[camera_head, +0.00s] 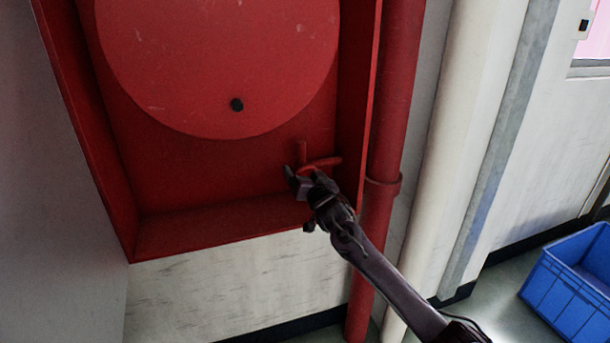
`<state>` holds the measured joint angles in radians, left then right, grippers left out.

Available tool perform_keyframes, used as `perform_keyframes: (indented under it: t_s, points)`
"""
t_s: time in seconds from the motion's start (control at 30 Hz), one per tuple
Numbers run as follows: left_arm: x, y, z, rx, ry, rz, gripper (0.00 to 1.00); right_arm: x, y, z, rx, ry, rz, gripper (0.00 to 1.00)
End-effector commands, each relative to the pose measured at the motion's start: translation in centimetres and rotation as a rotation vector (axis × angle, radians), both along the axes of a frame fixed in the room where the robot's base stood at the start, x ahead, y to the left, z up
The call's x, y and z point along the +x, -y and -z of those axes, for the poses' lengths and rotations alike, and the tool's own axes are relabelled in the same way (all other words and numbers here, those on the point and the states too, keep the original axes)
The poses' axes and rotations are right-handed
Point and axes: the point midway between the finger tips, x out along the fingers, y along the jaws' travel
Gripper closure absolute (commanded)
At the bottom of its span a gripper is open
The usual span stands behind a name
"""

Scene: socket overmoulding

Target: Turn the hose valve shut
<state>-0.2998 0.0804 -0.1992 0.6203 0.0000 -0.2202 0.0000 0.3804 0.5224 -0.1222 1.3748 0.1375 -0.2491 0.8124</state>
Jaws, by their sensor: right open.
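The hose valve (328,162) is a small red handle with a short stem, low in the right part of the red hose cabinet (200,237). My right gripper (299,172) is at the handle's left part, coming from the lower right. Its jaws are open, with the dark fingers close around or beside the handle; I cannot tell whether they touch it. The gripper hides the lower part of the valve. My left gripper is not in view.
A large red reel disc (220,60) with a black knob (237,105) fills the cabinet above the valve. A red vertical pipe (393,110) runs just right of the cabinet. A blue crate (565,290) stands on the floor at the right.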

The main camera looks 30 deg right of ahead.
Motion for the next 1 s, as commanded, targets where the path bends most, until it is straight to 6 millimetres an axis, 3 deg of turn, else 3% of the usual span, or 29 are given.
perform_keyframes:
  t_s: [0.23, 0.57, 1.0]
  points:
    - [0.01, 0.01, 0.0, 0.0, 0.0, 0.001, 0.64, 0.02, -0.02, 0.03, 0.0, -0.001, 0.0, 0.21]
    - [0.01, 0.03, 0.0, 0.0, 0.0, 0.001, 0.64, 0.0, -0.01, 0.05, 0.0, -0.001, 0.0, 0.63]
    - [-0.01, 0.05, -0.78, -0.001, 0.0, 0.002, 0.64, 0.01, -0.05, -0.04, 0.108, 0.023, 0.001, 0.62]
